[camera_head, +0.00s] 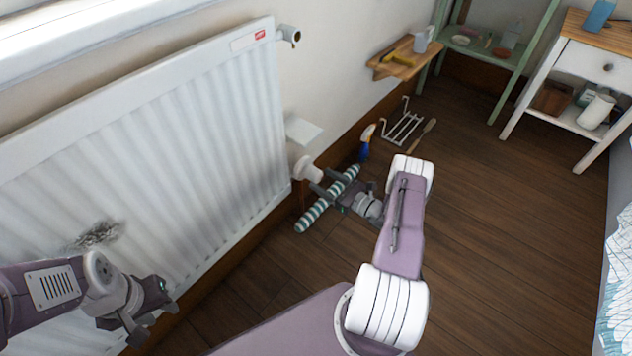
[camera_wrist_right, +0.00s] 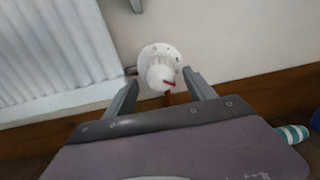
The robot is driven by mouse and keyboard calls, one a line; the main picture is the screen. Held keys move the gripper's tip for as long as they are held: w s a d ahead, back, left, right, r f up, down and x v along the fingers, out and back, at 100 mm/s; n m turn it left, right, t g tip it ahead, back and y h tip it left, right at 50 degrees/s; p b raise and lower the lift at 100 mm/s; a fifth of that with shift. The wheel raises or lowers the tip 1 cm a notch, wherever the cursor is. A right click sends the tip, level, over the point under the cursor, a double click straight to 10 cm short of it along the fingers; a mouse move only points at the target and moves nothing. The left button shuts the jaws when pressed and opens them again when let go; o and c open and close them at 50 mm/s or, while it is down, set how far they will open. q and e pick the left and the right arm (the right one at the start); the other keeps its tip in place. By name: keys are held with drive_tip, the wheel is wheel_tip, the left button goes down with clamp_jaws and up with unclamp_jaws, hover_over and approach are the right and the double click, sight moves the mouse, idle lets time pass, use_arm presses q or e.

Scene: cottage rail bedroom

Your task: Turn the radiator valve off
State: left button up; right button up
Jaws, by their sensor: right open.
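The white radiator (camera_head: 190,130) fills the left of the head view. Its white round valve knob (camera_head: 306,170) sits at the radiator's lower right corner. In the right wrist view the knob (camera_wrist_right: 161,70) shows a dial with marks and a red pointer at its lower right. My right gripper (camera_head: 324,182) is open, with its fingers pointing at the knob. In the wrist view the knob appears between and just beyond the two fingertips, and I see no grip on it. My left gripper (camera_head: 158,312) is low in front of the radiator's left part; its jaw opening is unclear.
A teal-and-white striped roll (camera_head: 312,216) lies on the floor below my right gripper. A blue spray bottle (camera_head: 366,142), a wire rack (camera_head: 402,127) and a wooden-handled tool (camera_head: 428,130) lie beyond. A small white shelf (camera_head: 303,130) is above the knob. Floor at right is clear.

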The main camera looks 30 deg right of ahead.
sight(320, 178)
drive_tip(key=b+x, duration=0.1)
drive_tip(key=x, duration=0.1)
drive_tip(key=shift+w+a+f, duration=0.1)
drive_tip(key=shift+w+f, duration=0.05)
drive_tip(key=shift+w, duration=0.1)
drive_tip(key=shift+w+a, duration=0.1)
drive_tip(key=shift+w, duration=0.2)
use_arm(q)
wheel_tip(320, 178, down, 2)
use_arm(e)
drive_tip(key=shift+r, duration=0.2)
drive_tip(key=shift+c, duration=0.3)
drive_tip(key=c, duration=1.3)
